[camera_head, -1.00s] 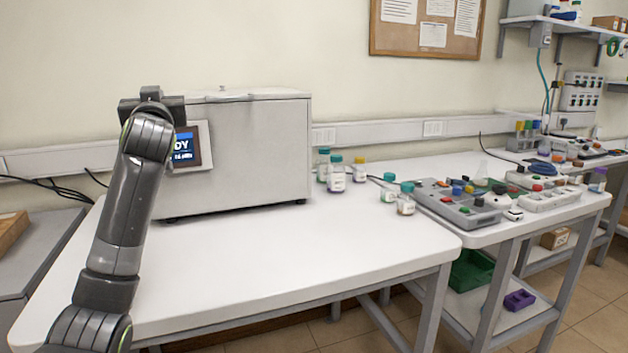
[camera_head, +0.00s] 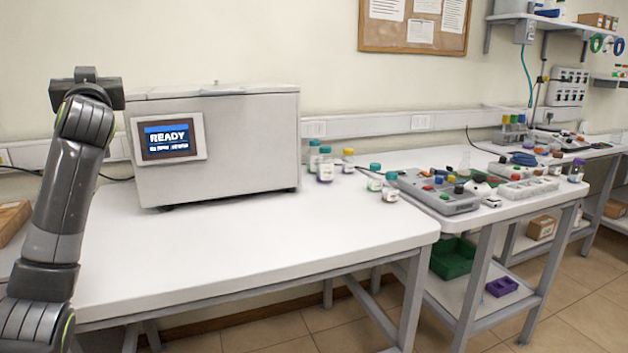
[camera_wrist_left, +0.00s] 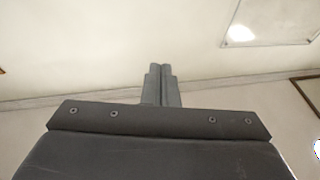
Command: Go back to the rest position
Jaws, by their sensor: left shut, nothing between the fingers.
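My left arm comes in from the left in the head view, raised in front of the left end of the table. Its wrist is at the top, and the gripper fingers cannot be made out there. In the left wrist view my left gripper (camera_wrist_left: 161,86) is shut with its fingers together and empty. It faces the upper wall and ceiling, with no object near it. My right gripper is not in view.
A grey box machine (camera_head: 240,150) with a lit READY screen (camera_head: 167,139) stands on the white table (camera_head: 250,245). Several capped bottles (camera_head: 325,168) stand to its right. Beyond them are a grey control panel (camera_head: 440,195) and a side bench. The table's front is clear.

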